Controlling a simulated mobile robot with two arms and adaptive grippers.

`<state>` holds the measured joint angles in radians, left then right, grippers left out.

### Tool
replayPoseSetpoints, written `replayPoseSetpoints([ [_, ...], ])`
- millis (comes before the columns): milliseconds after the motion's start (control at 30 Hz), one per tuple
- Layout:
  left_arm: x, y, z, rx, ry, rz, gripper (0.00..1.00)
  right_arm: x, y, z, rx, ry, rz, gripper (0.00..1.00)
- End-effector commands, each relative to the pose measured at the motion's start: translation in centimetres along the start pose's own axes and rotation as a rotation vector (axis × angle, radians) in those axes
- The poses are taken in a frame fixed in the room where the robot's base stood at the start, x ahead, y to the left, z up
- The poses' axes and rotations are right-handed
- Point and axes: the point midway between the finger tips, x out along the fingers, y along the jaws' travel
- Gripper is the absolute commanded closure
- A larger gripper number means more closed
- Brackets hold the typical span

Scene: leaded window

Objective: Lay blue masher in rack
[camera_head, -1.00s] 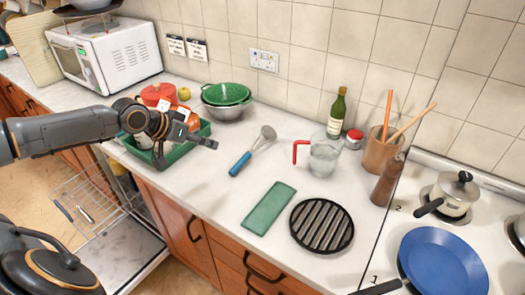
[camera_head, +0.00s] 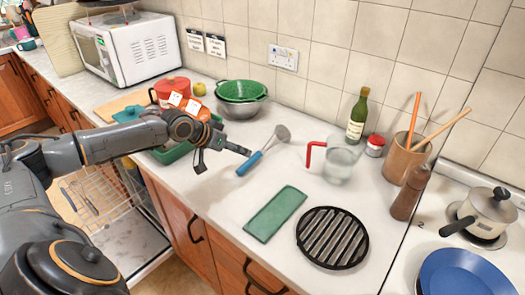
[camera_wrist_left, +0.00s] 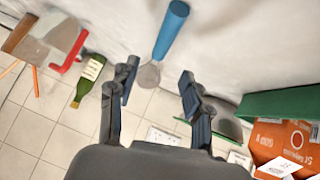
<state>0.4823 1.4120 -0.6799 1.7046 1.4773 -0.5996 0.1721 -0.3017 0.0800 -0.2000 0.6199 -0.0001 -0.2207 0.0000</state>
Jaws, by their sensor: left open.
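The blue masher (camera_head: 249,164) lies on the white counter, its blue handle toward the front and its grey metal head toward the wall. My left gripper (camera_head: 225,160) is open and empty above the counter, with one fingertip close to the handle in the picture. In the left wrist view the masher's blue handle (camera_wrist_left: 171,32) is beyond the gap between the open fingers (camera_wrist_left: 157,82), and its head shows between them. The wire rack (camera_head: 95,198) is low at the left, over the open dishwasher door. My arm hides part of it. My right gripper is not in view.
A green tray (camera_head: 172,156) with an orange box stands behind my left arm. A green colander (camera_head: 239,91) is behind the masher. A glass jug with a red handle (camera_head: 342,160), a green mat (camera_head: 275,213) and a round black grill (camera_head: 332,238) are to the right.

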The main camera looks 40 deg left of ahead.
Motion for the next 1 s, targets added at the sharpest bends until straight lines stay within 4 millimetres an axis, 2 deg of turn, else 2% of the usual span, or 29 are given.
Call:
replayPoseSetpoints([
  [100, 1.8, 0.1, -0.2, -0.003, 0.003, 0.003, 0.51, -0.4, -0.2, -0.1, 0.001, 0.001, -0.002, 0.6],
  [367, 3.5, 0.0, -0.2, -0.001, 0.002, 0.001, 0.51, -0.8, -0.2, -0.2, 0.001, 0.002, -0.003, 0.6],
  [567, 6.3, 0.0, -0.5, -0.002, 0.0, 0.002, 0.51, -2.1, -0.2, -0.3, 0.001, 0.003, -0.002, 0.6],
  [700, 8.0, -0.1, -0.3, -0.001, 0.001, 0.001, 0.51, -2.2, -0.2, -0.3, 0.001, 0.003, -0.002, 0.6],
  [967, 8.3, -0.2, -0.2, 0.001, 0.001, 0.0, 0.51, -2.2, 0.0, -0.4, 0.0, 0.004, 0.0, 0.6],
  [1000, 8.3, -0.2, -0.2, 0.001, 0.001, 0.0, 0.55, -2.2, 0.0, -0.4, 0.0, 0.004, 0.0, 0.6],
])
